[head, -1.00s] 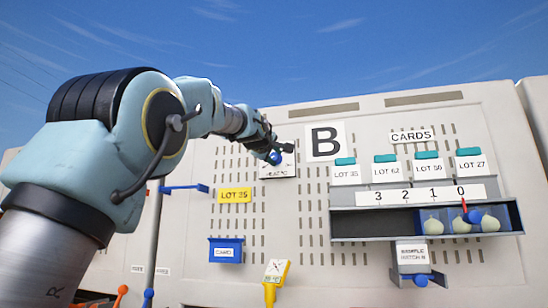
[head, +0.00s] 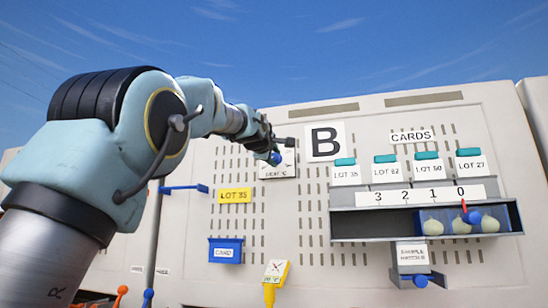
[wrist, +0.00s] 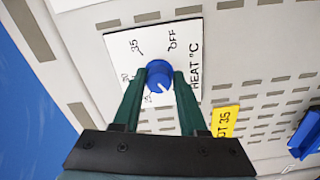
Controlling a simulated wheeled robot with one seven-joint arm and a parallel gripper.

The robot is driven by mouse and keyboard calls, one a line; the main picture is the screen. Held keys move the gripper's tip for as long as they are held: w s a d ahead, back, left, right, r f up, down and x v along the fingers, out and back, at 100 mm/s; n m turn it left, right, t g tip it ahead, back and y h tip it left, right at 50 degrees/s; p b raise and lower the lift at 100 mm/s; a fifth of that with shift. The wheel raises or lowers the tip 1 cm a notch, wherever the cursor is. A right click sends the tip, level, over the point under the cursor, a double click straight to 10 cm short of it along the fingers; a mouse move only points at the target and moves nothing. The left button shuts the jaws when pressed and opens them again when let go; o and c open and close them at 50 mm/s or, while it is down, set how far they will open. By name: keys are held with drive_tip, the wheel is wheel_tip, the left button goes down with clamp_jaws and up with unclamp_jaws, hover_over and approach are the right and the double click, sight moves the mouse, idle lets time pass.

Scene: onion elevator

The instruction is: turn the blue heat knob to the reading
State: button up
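The blue heat knob (wrist: 159,78) is on a white dial plate (wrist: 190,40) marked HEAT °C, with OFF and 35 legible and other marks partly hidden. A white pointer mark on the knob faces the lower right of the wrist view, away from OFF and 35. My gripper (wrist: 160,86) has its green fingers on both sides of the knob, seemingly touching it. In the head view the knob (head: 276,158) shows below my gripper. A yellow handheld meter (head: 276,272) has a small white face whose reading is too small to make out.
A yellow LOT 35 label (head: 234,196) and a blue CARD box (head: 225,250) are below the dial. To the right is a shelf (head: 350,226) with several teal-clipped lot cards above and pale onions in a blue bin (head: 509,216). A blue lever (head: 185,189) juts out at left.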

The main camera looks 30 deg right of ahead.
drive_tip(key=o, duration=0.4)
drive_tip(key=b+v, duration=0.5)
drive_tip(key=v, duration=0.5)
drive_tip(key=shift+s+a+b, duration=0.3)
drive_tip(key=shift+b, duration=0.05)
